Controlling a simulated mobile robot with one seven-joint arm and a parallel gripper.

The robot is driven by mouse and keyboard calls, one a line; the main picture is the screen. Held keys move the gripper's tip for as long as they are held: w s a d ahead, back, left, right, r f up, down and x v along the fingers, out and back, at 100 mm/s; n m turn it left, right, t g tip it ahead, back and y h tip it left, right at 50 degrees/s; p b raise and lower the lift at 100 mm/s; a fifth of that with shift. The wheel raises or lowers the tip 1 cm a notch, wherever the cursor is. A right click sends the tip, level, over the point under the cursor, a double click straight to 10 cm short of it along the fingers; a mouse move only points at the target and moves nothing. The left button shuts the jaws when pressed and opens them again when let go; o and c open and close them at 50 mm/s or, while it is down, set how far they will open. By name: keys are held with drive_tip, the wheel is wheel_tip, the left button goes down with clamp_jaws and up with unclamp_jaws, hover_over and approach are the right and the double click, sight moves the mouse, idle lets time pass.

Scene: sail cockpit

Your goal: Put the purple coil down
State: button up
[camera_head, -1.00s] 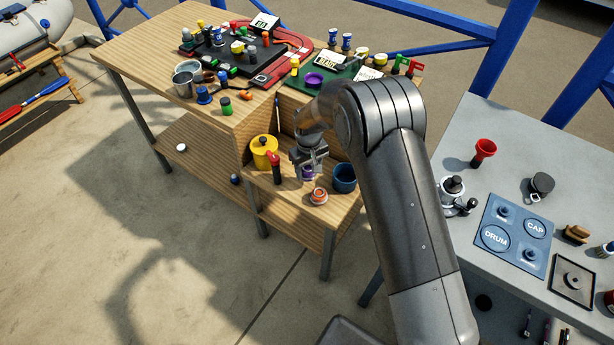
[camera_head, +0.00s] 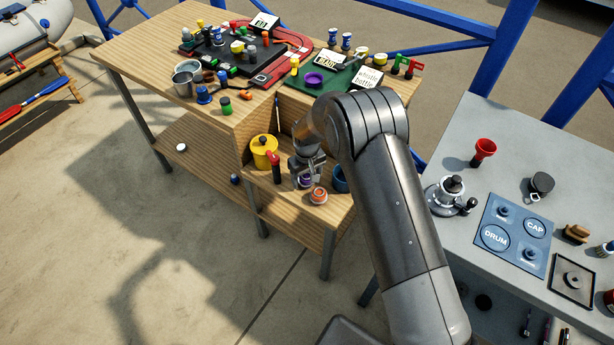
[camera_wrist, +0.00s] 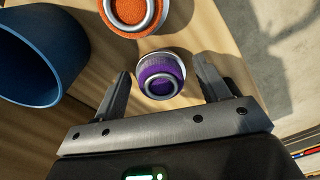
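The purple coil (camera_head: 305,181) is on the low wooden shelf. In the wrist view the purple coil (camera_wrist: 160,77) shows its round purple body with a pale metal rim. My gripper (camera_head: 307,176) is low over the shelf at the coil. In the wrist view my gripper (camera_wrist: 163,85) is open, with one finger on each side of the coil and a visible gap to each. The coil's underside is hidden.
An orange coil (camera_head: 318,196) stands close beside the purple one. A blue cup (camera_head: 340,180), partly behind my arm, is to the right. A yellow pot (camera_head: 263,150) and a red-topped tool (camera_head: 275,165) are to the left. A grey table (camera_head: 450,150) stands at right.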

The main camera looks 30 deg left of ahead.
sight(307, 176)
drive_tip(key=shift+o, duration=0.3)
wheel_tip(307, 176, up, 12)
drive_tip(key=shift+r, duration=0.2)
idle(0.3)
